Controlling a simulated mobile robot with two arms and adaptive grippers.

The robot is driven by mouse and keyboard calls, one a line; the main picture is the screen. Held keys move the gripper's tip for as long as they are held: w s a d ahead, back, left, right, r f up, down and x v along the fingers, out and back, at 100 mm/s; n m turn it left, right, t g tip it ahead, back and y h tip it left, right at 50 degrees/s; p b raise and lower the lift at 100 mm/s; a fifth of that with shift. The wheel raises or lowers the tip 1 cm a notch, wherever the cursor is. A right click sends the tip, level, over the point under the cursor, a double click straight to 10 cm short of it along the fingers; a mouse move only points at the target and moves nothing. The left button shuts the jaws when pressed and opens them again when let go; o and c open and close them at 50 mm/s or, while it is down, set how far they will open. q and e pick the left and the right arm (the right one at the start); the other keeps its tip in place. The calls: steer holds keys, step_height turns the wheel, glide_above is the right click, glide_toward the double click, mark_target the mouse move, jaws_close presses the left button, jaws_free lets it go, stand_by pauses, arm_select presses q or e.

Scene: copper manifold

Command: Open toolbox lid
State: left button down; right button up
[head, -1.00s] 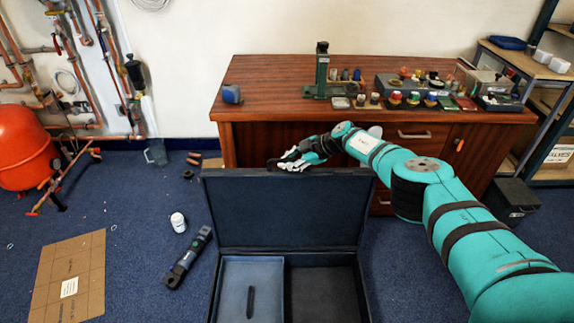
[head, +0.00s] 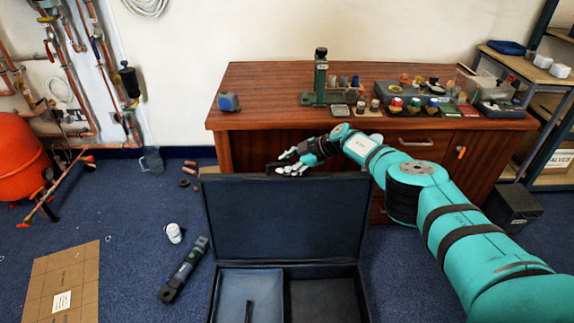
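The dark blue toolbox lid (head: 285,220) stands upright at the back of the toolbox (head: 277,266), facing me. The box below it is open, with a lighter blue tray (head: 232,290) on the left and a dark compartment (head: 320,300) on the right. A thin dark tool (head: 249,310) lies in the tray. My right gripper (head: 280,165) is at the lid's top edge, left of its middle. Its lower part is partly hidden behind the lid, and I cannot tell whether its fingers are apart or touching the lid. My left gripper is not in view.
A wooden bench (head: 300,115) with a vise and small parts stands behind the lid. On the blue floor to the left lie a dark cylindrical tool (head: 184,270), a white bottle (head: 174,233) and a cardboard sheet (head: 62,285). A red tank (head: 20,160) stands far left.

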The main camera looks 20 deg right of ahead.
steer(key=shift+s+f, duration=0.1)
steer(key=shift+f, duration=0.15)
steer(key=shift+d+r, duration=0.1)
steer(key=shift+s+d+r, duration=0.15)
steer(key=shift+d, duration=0.1)
steer(key=v, duration=1.1)
steer(key=shift+r, duration=0.25)
